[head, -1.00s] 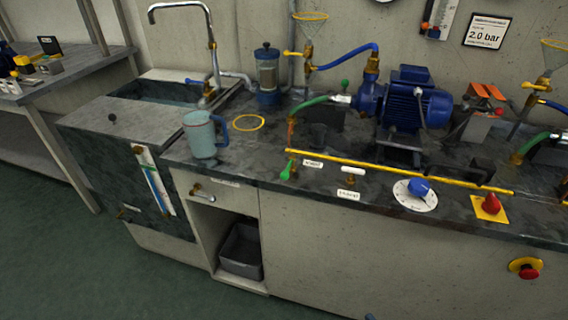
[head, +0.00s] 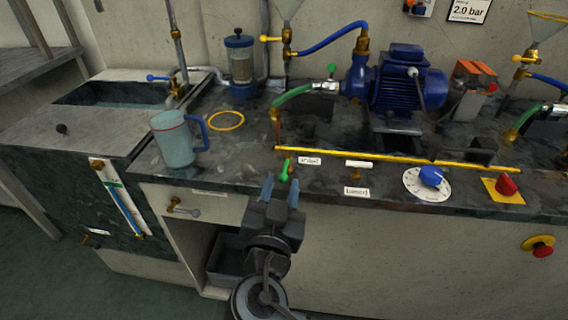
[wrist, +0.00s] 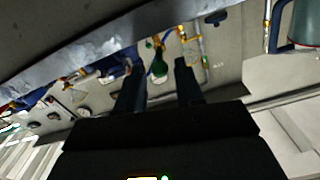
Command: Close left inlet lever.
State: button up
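A small green lever (head: 285,170) sits at the counter's front edge, left of a small white label, at the left end of the yellow rail. Its green handle points toward the front and slightly down. My gripper (head: 280,189) is in front of the counter, just below and in front of this lever, with its two fingers spread apart. In the wrist view the green handle (wrist: 159,67) shows between the open fingers, with no visible contact. Nothing is held. The lever's valve body is small and partly hidden.
A yellow rail (head: 400,158) runs along the counter front. A white-handled lever (head: 358,164), a blue knob (head: 430,176) and a red knob (head: 506,184) stand to the right. A pitcher (head: 174,140) stands to the left. The blue pump (head: 408,80) is behind.

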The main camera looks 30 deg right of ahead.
aim_at(286, 163)
jog(key=p+x, duration=0.1)
jog(key=x, duration=0.5)
jog(key=shift+w+d, duration=0.25)
jog(key=shift+w, duration=0.05)
jog(key=shift+c, duration=0.2)
grip_shut()
